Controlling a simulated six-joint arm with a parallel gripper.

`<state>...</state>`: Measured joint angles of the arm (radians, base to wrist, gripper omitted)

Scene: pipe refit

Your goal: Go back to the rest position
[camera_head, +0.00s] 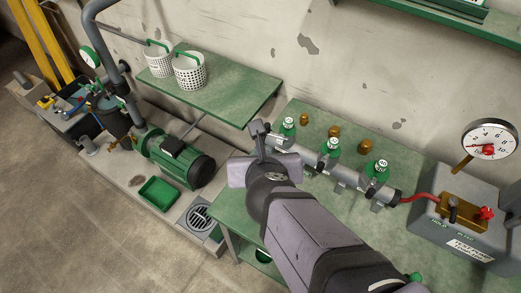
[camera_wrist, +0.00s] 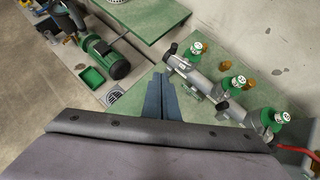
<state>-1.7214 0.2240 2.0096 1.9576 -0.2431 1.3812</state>
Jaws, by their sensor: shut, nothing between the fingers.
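My gripper (camera_head: 258,128) is above the green bench (camera_head: 240,212), near the left end of the grey pipe manifold. In the wrist view its two dark fingers (camera_wrist: 158,78) lie together, with nothing between them. The manifold (camera_head: 348,178) carries three green-topped fittings with white labels: left (camera_head: 288,126), middle (camera_head: 331,147) and right (camera_head: 376,169). They also show in the wrist view, to the right of the fingers. In the head view the fingertips overlap the area beside the manifold's left end; I cannot tell the exact gap.
Several brass-coloured pieces (camera_head: 334,131) stand behind the manifold. A grey test pump box (camera_head: 455,238) with a gauge (camera_head: 489,139) and red hose (camera_head: 424,196) is at right. A green shelf (camera_head: 222,98) holds two white baskets (camera_head: 189,73). A green motor (camera_head: 174,156) and green tray (camera_head: 159,193) are at left.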

